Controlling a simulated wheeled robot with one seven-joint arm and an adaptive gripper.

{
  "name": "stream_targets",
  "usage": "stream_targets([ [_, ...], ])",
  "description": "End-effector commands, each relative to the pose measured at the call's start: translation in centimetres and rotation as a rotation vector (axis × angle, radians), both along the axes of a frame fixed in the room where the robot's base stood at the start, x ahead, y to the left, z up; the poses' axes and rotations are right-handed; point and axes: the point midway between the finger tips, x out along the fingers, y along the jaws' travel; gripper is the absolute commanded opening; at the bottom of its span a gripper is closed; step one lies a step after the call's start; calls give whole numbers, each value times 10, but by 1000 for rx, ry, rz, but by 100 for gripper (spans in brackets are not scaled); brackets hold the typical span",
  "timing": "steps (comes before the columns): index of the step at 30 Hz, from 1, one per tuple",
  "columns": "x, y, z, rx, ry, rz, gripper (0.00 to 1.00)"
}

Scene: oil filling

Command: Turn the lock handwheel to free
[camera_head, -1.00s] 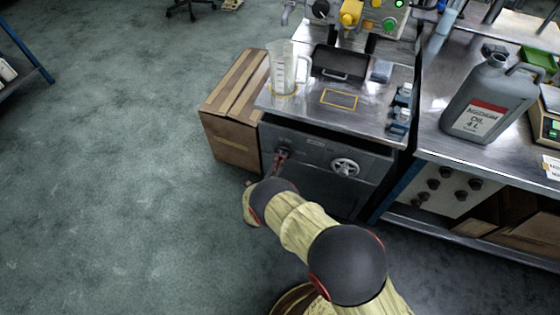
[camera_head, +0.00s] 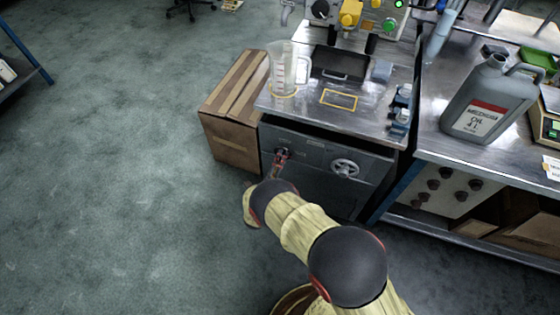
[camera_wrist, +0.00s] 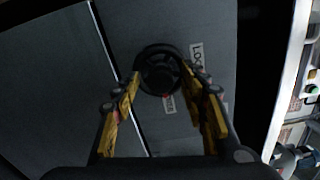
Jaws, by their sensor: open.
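The lock handwheel (camera_wrist: 158,76) is a dark round wheel on the grey cabinet front, in the middle of the wrist view. A white label starting "LOC" stands beside it. My gripper (camera_wrist: 161,82) is open, with one yellow-padded finger on each side of the wheel. The right finger overlaps the rim in the picture; I cannot tell whether either finger touches it. In the head view my gripper (camera_head: 280,159) is at the left part of the cabinet front and largely covers this wheel. The wheel's turned position is not clear.
A silver handwheel (camera_head: 345,168) sits to the right on the same cabinet front (camera_head: 318,179). A clear measuring jug (camera_head: 288,68) stands on the cabinet top. A cardboard box (camera_head: 228,145) stands close to its left. A grey oil can (camera_head: 492,100) stands on the right bench.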

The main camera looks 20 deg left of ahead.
Motion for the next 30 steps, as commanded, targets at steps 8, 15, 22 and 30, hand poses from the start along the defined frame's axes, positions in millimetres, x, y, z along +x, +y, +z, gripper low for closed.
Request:
stream_targets([
  [8,-2,1,0,0,0,1,44],
  [15,-34,4,1,-2,0,5,44],
  [22,-81,8,1,-1,0,4,44],
  [30,-115,10,1,-1,0,2,44],
])
